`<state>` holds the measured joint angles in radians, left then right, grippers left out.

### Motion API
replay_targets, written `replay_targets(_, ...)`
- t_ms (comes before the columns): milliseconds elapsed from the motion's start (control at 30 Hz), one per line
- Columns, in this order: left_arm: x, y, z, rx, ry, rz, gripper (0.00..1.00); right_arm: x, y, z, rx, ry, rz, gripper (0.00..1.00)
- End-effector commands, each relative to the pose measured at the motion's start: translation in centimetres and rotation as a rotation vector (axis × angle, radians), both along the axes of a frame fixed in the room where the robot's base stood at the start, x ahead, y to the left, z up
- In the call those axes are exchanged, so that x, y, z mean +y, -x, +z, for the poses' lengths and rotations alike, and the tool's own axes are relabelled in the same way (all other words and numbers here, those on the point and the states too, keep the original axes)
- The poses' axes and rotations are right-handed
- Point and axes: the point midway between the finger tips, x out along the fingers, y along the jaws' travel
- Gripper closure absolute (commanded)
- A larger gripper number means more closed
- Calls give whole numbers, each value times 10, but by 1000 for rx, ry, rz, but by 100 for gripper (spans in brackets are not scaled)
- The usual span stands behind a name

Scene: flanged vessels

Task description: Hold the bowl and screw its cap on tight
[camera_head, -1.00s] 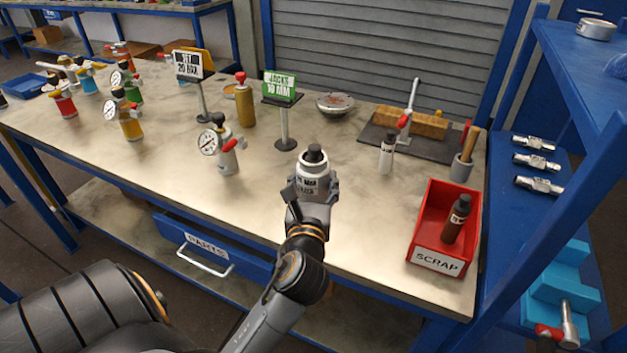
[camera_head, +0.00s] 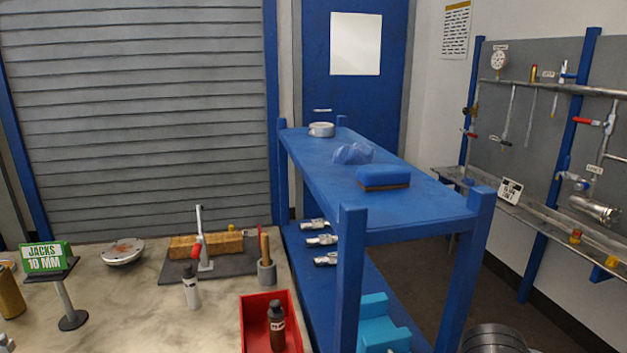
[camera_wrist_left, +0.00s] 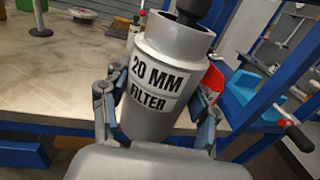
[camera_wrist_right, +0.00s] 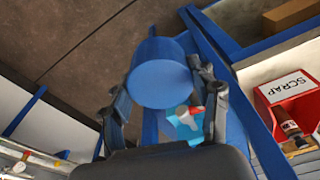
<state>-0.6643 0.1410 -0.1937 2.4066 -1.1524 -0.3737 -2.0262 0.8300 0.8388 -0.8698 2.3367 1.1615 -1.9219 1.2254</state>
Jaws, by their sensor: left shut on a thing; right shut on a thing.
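In the left wrist view, a grey vessel (camera_wrist_left: 165,62) labelled "20 MM FILTER" stands between the fingers of my left gripper (camera_wrist_left: 156,104), which is shut on it. A dark piece (camera_wrist_left: 203,10) shows at the vessel's open-looking top and is cut off by the frame edge. In the right wrist view, my right gripper (camera_wrist_right: 160,88) is shut on a blue round piece (camera_wrist_right: 160,78), seen end on. I cannot tell whether this piece is the cap. The blue piece and the vessel do not show together in any view. Neither gripper shows in the head view.
A red scrap bin (camera_head: 268,310) with a brown bottle (camera_head: 276,325) stands at the bench's right end. A blue shelf (camera_head: 325,150) beside it carries a round metal piece (camera_head: 321,129) and a blue brush-like block (camera_head: 383,177). A jacks sign (camera_head: 44,257) stands on the bench.

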Motion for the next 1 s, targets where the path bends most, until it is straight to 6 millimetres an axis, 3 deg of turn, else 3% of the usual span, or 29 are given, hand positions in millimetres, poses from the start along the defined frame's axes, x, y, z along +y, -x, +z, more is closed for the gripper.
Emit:
replay_targets(100, -17, 13, -3, 0, 0, -63, 100, 0, 0, 2, 0, 0, -1, 66)
replay_targets(233, -25, 19, -5, -3, 1, -94, 100, 0, 0, 3, 0, 0, -1, 66)
replay_targets(1000, -32, 18, -4, -9, -1, -126, 100, 0, 0, 3, 0, -1, 0, 66)
